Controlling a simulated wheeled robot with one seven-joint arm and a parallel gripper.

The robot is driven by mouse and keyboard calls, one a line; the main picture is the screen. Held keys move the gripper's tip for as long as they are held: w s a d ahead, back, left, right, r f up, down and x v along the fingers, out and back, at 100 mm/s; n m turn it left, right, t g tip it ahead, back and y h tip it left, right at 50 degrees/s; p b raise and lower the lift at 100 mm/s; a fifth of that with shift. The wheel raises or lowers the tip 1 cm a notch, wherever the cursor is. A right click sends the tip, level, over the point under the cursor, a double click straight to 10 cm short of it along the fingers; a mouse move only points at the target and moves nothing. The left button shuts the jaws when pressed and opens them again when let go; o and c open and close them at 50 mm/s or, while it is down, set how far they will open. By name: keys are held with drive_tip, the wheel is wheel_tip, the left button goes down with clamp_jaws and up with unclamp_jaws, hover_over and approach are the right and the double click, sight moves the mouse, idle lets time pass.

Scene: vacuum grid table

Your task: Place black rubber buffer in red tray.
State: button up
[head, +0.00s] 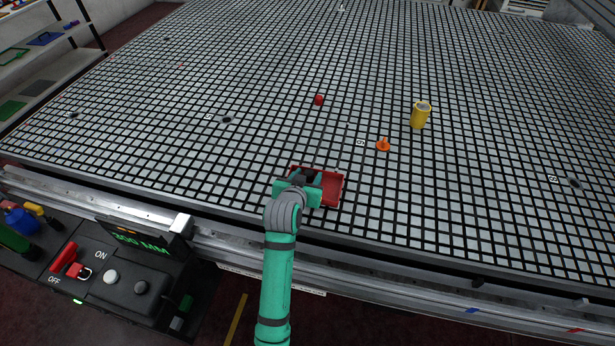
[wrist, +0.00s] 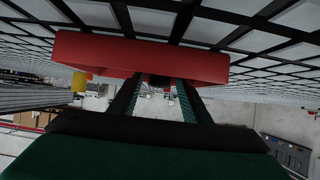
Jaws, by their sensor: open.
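The red tray (head: 331,189) lies on the grid table near its front edge, partly covered by my gripper and arm. My gripper (head: 309,173) is over the tray's left part. In the wrist view the tray's red side (wrist: 100,55) spans the top, and the two fingers of my gripper (wrist: 158,82) are apart, reaching up to it. A small dark patch shows between the fingertips against the tray; I cannot tell whether it is the black rubber buffer. The buffer is not clearly seen elsewhere.
Beyond the tray stand an orange cone-like piece (head: 383,145), a yellow cylinder (head: 420,116) and a small red block (head: 319,100). A control box (head: 125,280) with switches is at the front left. Most of the grid table (head: 480,200) is clear.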

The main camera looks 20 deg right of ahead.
drive_tip(key=v, duration=1.1)
drive_tip(key=shift+s+a+r, duration=0.2)
drive_tip(key=shift+s, duration=0.1)
drive_tip(key=shift+s+d+f+n+t, duration=0.25)
drive_tip(key=shift+s+d+n+t, duration=0.15)
drive_tip(key=shift+n, duration=0.1)
drive_tip(key=shift+s+d+f+n+t, duration=0.15)
drive_tip(key=shift+s+f+n+t, duration=0.15)
drive_tip(key=shift+s+n, duration=0.2)
drive_tip(key=shift+s+d+f+n+t, duration=0.15)
drive_tip(key=shift+s+f+n+t, duration=0.2)
drive_tip(key=shift+n, duration=0.25)
drive_tip(key=s+a+f+n+t+y, duration=0.1)
drive_tip(key=s+a+f+n+y, duration=0.25)
drive_tip(key=s, duration=0.45)
drive_tip(key=s+a+f+n+t+y, duration=0.1)
drive_tip(key=s+a+f+n+y, duration=0.15)
drive_tip(key=s+f, duration=0.35)
drive_tip(key=s+a+r, duration=0.1)
drive_tip(key=s+a, duration=0.2)
drive_tip(key=s, duration=0.3)
drive_tip(key=s+a+r+m, duration=0.1)
drive_tip(key=s+a, duration=0.3)
drive_tip(key=s, duration=0.3)
drive_tip(key=s+a+r+m+t, duration=0.1)
drive_tip(key=s+a, duration=0.2)
drive_tip(key=s, duration=0.4)
drive_tip(key=shift+a+r+y, duration=0.15)
drive_tip(key=shift+r+y, duration=0.25)
